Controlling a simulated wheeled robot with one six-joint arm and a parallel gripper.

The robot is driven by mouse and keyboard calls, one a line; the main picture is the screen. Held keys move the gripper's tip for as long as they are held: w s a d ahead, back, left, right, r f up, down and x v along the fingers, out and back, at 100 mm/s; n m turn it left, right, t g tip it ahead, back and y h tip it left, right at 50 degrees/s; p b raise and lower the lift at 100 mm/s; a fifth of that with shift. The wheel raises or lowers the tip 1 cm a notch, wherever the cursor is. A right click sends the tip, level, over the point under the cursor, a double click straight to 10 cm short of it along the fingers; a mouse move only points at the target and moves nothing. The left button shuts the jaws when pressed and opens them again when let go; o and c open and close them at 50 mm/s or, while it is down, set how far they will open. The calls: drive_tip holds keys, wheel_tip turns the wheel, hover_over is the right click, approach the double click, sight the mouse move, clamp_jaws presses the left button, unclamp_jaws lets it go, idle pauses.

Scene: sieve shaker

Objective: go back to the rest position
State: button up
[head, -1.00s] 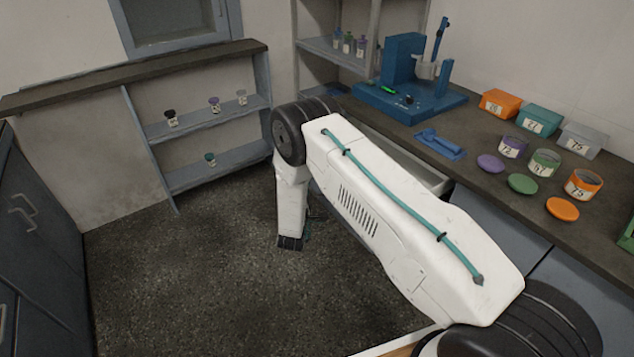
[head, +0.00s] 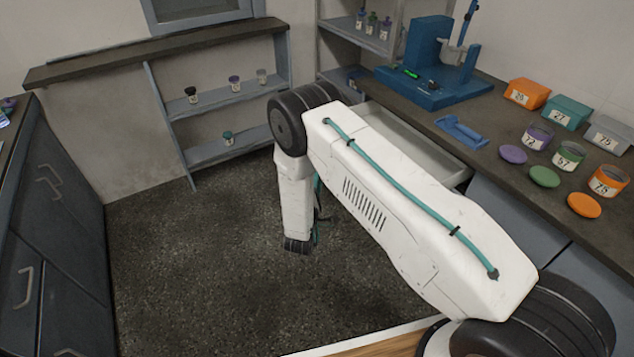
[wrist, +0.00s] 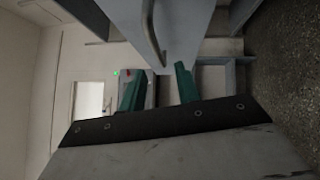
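My gripper shows in the wrist view (wrist: 158,82) as two green fingers standing apart with nothing between them, so it is open and empty. In the head view my white arm is folded, its forearm hanging down over the bare floor. My gripper is mostly hidden behind the arm there. In the wrist view a grey-blue panel with a curved handle (wrist: 152,35) lies beyond the fingertips; I cannot tell the distance.
An open drawer (head: 418,143) juts from the right counter behind my arm. That counter holds the blue sieve shaker (head: 440,75), several bins, jars and lids. Dark cabinets (head: 55,215) stand at left, a low shelf (head: 215,95) at back. The floor (head: 200,270) between is clear.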

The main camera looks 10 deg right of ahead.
drive_tip(key=s+a+f+m+g+y, duration=0.1)
drive_tip(key=a+f+m+g+y, duration=0.15)
drive_tip(key=f, duration=0.25)
drive_tip(key=s+a+f+m+g+y, duration=0.1)
drive_tip(key=s+f+m+g+y, duration=0.15)
drive_tip(key=f+g, duration=0.2)
drive_tip(key=s+a+r+m+g+y, duration=0.1)
drive_tip(key=s+r+m+g+y, duration=0.2)
drive_tip(key=r, duration=0.4)
drive_tip(key=s+r+g, duration=0.3)
drive_tip(key=s+r, duration=0.2)
drive_tip(key=r, duration=0.2)
drive_tip(key=s+a+r+m+g+y, duration=0.1)
drive_tip(key=s+r+m+g+y, duration=0.2)
drive_tip(key=r, duration=0.4)
drive_tip(key=s+d+r+m, duration=0.1)
drive_tip(key=s+d+r, duration=0.4)
drive_tip(key=s+r, duration=0.5)
drive_tip(key=s+d+r+m+h, duration=0.1)
drive_tip(key=s+d+r, duration=0.4)
drive_tip(key=s+r, duration=0.4)
drive_tip(key=s+d+r+m+h, duration=0.1)
drive_tip(key=s+d+r, duration=0.4)
drive_tip(key=s+r, duration=0.5)
drive_tip(key=shift+s+r, duration=0.3)
drive_tip(key=shift+r, duration=0.25)
